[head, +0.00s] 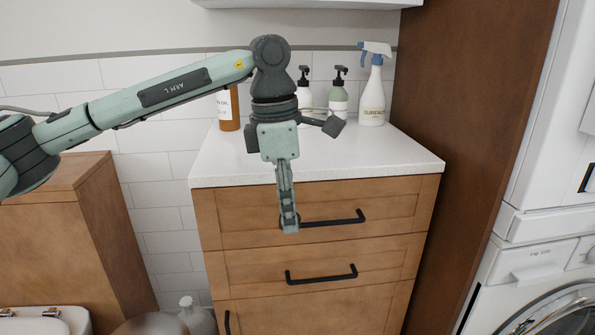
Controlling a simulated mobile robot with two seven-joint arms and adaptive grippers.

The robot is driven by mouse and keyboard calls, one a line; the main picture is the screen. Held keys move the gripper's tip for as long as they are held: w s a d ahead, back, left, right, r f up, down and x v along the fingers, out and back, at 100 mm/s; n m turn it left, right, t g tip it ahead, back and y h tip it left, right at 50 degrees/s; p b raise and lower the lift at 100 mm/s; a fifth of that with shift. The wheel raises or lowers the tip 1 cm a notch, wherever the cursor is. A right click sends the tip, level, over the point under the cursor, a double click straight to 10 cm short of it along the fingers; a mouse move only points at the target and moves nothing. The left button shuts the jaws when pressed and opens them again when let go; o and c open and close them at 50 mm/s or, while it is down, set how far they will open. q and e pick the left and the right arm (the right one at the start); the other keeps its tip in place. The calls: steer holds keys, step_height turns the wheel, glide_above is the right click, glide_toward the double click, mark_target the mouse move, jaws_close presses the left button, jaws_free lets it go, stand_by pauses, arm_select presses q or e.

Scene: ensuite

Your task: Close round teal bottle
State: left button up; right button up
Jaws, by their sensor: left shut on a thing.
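My left gripper (289,222) points down in front of the cabinet and is shut on the left end of the black top drawer handle (335,220). The top drawer (390,205) looks flush with the cabinet front. On the white countertop (390,157) behind my arm stands a pump bottle with a pale green upper part and white lower part (339,97). I cannot tell whether this is the round teal bottle; no plainly round teal bottle shows. My right gripper is not in view.
Also on the countertop are a white pump bottle (304,94), an amber bottle (229,110) partly hidden by my arm, and a white spray bottle (373,95). A second drawer handle (322,275) is below. A wooden panel (470,130) and a washing machine (545,285) bound the right side.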

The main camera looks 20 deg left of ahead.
arm_select(q)
steer(key=s+a+f+m+g, duration=0.1)
steer(key=s+a+f+m, duration=0.1)
steer(key=f+m, duration=0.5)
steer(key=s+a+f+m+y, duration=0.1)
steer(key=f+m, duration=0.6)
steer(key=m, duration=0.7)
steer(key=shift+s+a+f+m+g, duration=0.3)
steer(key=shift+s+a+f+g, duration=0.15)
steer(key=shift+a, duration=0.25)
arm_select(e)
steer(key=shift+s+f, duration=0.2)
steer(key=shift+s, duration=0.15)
arm_select(q)
steer(key=shift+r, duration=0.1)
